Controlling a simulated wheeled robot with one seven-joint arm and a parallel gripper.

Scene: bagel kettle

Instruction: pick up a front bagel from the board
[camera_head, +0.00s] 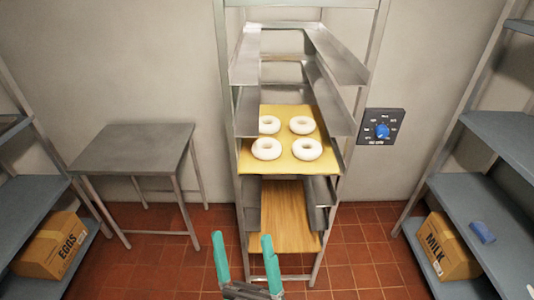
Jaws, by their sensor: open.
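Several white ring-shaped bagels lie on a yellow board (284,167) in the metal rack. The front left bagel (267,156) and the front right bagel (307,157) are nearest me. The back left bagel (269,132) and back right bagel (302,132) lie behind them. My gripper (244,246), with two teal fingers, shows at the bottom of the view. It is open and empty, apart from the bagels and lower in the picture than the board.
The rack's metal side rails (247,110) flank the board. A lower wooden board (287,218) sits beneath it. A grey table (135,147) stands left. Shelves with an eggs box (48,250) and a milk box (445,248) stand at the sides. A dial (382,131) is on the wall.

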